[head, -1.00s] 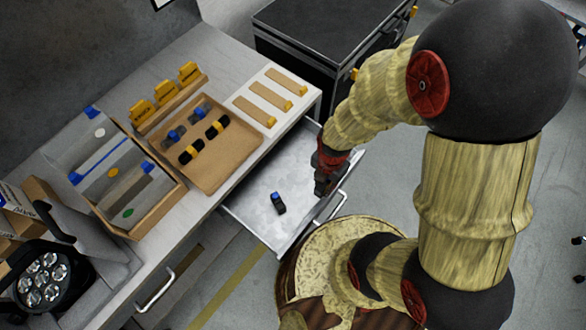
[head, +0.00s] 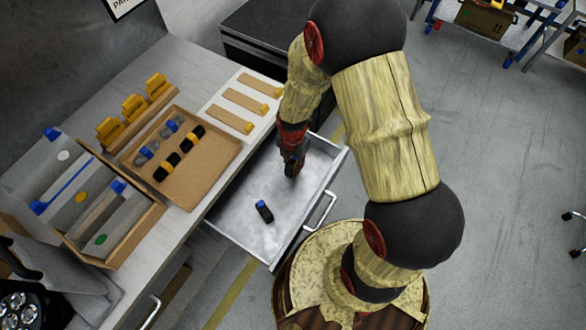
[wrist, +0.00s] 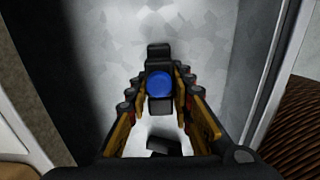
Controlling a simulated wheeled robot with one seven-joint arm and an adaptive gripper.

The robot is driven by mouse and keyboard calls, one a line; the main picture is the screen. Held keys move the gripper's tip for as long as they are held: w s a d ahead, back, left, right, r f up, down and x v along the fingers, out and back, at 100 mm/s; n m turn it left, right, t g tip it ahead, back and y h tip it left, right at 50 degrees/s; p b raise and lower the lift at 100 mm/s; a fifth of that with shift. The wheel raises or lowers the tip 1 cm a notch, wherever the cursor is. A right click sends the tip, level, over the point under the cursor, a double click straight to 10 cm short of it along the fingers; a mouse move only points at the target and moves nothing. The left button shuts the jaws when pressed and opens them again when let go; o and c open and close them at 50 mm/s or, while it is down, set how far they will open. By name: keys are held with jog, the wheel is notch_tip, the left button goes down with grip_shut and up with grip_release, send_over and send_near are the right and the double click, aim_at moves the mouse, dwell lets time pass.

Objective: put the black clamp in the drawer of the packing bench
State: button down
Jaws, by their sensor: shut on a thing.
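The packing bench's drawer (head: 232,208) is pulled open, and its pale floor also fills much of the wrist view (wrist: 100,40). My gripper (head: 291,168) points down over the drawer's far right part. In the wrist view my gripper (wrist: 160,78) is shut on a black clamp (wrist: 159,105) with a round blue knob. The clamp is between the fingertips, above or close to the drawer floor; I cannot tell if it touches. Another black piece with a blue end (head: 264,211) lies on the drawer floor, apart from my gripper. In the head view the held clamp is hardly visible.
On the bench top (head: 190,75), a brown tray (head: 208,170) holds black-and-yellow and grey-and-blue pieces. A divided box (head: 150,222) stands to its left, a white board (head: 262,82) beyond it. The drawer's front with its handle (head: 321,208) faces my base.

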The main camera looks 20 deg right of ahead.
jog(key=shift+f+b, duration=0.4)
jog(key=shift+f, duration=0.85)
jog(key=shift+f, duration=0.15)
jog(key=c, duration=1.6)
grip_release()
jog(key=shift+s, duration=0.1)
jog(key=shift+o, duration=0.2)
